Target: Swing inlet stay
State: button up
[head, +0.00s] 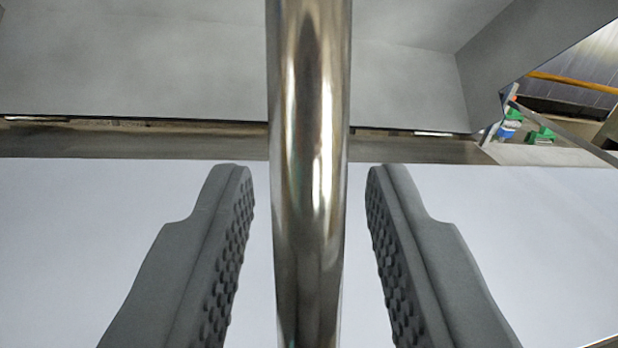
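A shiny metal bar (311,130), which looks like the inlet stay, runs upright through the middle of the head view from the top edge to the bottom edge. My gripper (308,185) is open, with one grey, studded finger on each side of the bar. A gap shows between the bar and each finger, so neither finger appears to touch it. Both ends of the bar are out of view.
A pale flat surface (560,240) lies behind and below the fingers. A large grey panel (130,60) fills the upper background, with a dark gap under it. Small green and blue items (512,125) show far off at the right.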

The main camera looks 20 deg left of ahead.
grip_shut()
jog(key=shift+w+d, duration=0.1)
